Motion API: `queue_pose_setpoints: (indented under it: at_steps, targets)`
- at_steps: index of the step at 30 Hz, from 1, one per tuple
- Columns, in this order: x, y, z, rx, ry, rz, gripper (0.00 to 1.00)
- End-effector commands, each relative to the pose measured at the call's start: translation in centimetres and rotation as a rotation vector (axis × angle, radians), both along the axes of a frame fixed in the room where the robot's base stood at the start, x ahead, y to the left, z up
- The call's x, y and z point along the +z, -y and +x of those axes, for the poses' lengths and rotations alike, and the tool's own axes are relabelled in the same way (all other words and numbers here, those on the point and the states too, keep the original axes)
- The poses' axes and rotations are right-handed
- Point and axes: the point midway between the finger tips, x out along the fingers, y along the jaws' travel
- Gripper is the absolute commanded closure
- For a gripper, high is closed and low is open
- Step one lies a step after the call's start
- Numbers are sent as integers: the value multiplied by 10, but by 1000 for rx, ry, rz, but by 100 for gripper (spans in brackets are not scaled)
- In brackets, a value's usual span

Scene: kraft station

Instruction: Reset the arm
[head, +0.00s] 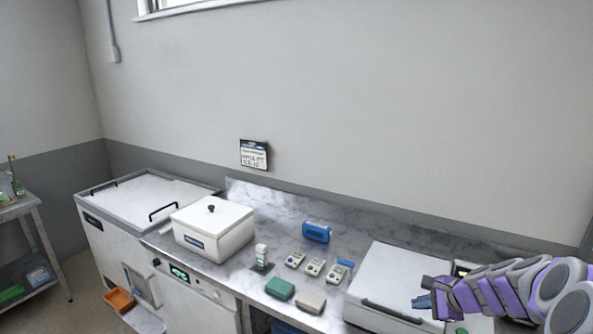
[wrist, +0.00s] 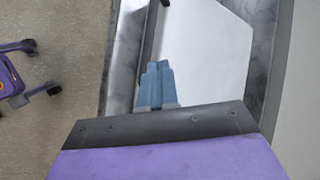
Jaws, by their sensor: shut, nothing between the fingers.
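My arm comes in from the right in the head view, grey and purple. My gripper (head: 421,302) is over the white lidded appliance (head: 388,277) at the right end of the counter. In the wrist view my gripper (wrist: 157,65) shows two blue fingers pressed together with nothing between them. The white top of the appliance (wrist: 208,55) and its dark handle (wrist: 150,30) lie below the fingers. Whether the fingers touch the top cannot be told.
The marble counter (head: 270,292) holds a white box with a blue knob (head: 212,230), a blue device (head: 316,232), several small devices, a green block (head: 280,289) and a beige block (head: 311,302). A white chest (head: 140,200) stands at left. A shelf (head: 22,208) is at far left.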

Motion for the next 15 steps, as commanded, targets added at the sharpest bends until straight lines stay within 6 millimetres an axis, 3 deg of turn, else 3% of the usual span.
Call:
queue_pose_setpoints:
  at_steps: [1,6,12,15]
  targets:
    - [11,-32,-11,98,-3,-31,100]
    - [31,-111,-58,402,-23,-140,100]
    - [44,-177,-133,736,-58,-274,100]
    - [47,-197,-174,891,-78,-343,100]
